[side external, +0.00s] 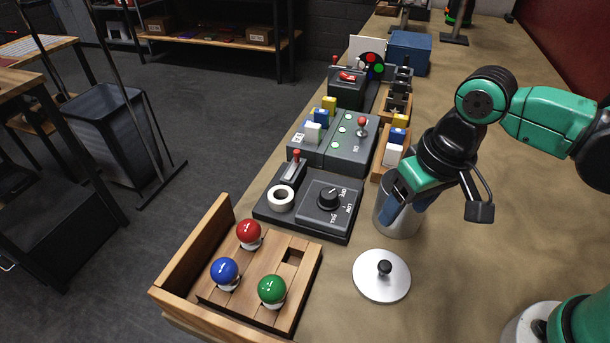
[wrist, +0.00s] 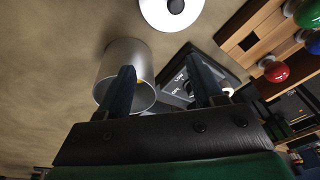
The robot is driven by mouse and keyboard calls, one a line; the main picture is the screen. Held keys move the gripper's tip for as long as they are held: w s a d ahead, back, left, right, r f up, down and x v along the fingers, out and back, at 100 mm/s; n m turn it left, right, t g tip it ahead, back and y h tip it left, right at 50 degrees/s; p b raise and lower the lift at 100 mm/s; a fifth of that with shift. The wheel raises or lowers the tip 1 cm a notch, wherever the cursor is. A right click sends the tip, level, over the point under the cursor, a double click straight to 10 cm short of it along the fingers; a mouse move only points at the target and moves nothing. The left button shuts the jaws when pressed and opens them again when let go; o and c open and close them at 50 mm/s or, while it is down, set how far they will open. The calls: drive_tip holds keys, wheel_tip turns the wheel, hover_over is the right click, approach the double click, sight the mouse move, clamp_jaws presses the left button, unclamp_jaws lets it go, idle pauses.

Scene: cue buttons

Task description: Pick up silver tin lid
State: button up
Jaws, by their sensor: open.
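The silver tin lid (side external: 381,276) is a flat round disc with a black knob, lying on the tabletop near the front; it also shows at the top edge of the wrist view (wrist: 174,12). The silver tin (side external: 384,217) stands uncovered behind the lid, and in the wrist view (wrist: 124,62) its open mouth shows. My gripper (side external: 405,212) is open and empty, its blue fingers in front of the tin in the side view. In the wrist view the fingers (wrist: 165,80) are spread apart, with the left one overlapping the tin. The lid is clear of both fingers.
A wooden tray (side external: 300,285) with red, blue and green balls is left of the lid. A grey dial box (side external: 333,222) and a switch panel (side external: 350,150) stand behind it. The table right of the lid is clear.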

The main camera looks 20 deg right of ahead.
sight(386, 265)
drive_tip(key=s+a, duration=0.1)
drive_tip(key=a+f+g, duration=0.1)
drive_tip(key=shift+s+a+f+h, duration=0.3)
drive_tip(key=shift+s, duration=0.05)
drive_tip(key=shift+s+a+f+g, duration=0.3)
drive_tip(key=shift+f+g, duration=0.05)
drive_tip(key=shift+g, duration=0.05)
drive_tip(key=shift+f, duration=2.65)
clamp_jaws()
